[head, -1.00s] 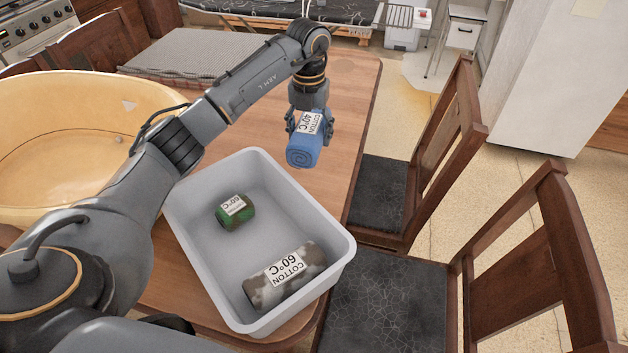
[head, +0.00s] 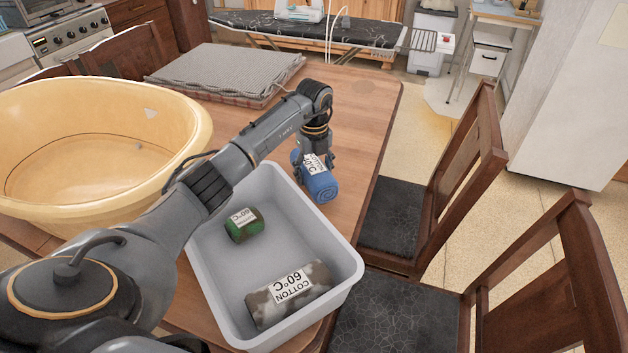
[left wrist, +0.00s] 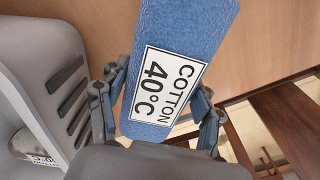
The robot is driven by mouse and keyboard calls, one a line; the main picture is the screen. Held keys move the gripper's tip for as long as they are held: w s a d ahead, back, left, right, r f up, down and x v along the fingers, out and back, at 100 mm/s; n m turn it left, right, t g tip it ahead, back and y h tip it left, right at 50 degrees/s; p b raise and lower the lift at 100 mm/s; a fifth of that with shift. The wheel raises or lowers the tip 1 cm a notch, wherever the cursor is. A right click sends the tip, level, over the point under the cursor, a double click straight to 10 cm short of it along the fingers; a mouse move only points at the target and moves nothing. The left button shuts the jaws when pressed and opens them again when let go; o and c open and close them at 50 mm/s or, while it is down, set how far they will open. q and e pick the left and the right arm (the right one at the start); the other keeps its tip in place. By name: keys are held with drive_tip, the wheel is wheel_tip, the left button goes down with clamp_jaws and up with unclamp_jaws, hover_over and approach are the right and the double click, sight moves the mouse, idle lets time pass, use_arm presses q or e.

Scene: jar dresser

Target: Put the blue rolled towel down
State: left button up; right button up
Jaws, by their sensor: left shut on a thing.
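The blue rolled towel (head: 321,186) has a white label reading COTTON 40°C. My left gripper (head: 316,163) is shut on it, beyond the far right corner of the grey tub, over the wooden table. In the left wrist view the blue towel (left wrist: 185,60) lies between the two fingers of the left gripper (left wrist: 157,110). I cannot tell whether the towel touches the table. My right gripper is not in view.
The grey tub (head: 352,270) holds a green roll (head: 243,229) and a brown-and-white patterned roll (head: 312,298). A large yellow basin (head: 190,130) stands at the left. A folded grey cloth (head: 225,72) lies at the back. The table (head: 365,100) is bare behind the towel; chairs stand right.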

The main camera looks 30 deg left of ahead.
use_arm(q)
drive_tip(key=shift+f, duration=1.55)
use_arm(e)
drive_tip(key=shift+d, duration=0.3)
use_arm(q)
drive_tip(key=shift+f, duration=0.2)
drive_tip(key=o, duration=1.3)
drive_tip(key=shift+c, duration=0.2)
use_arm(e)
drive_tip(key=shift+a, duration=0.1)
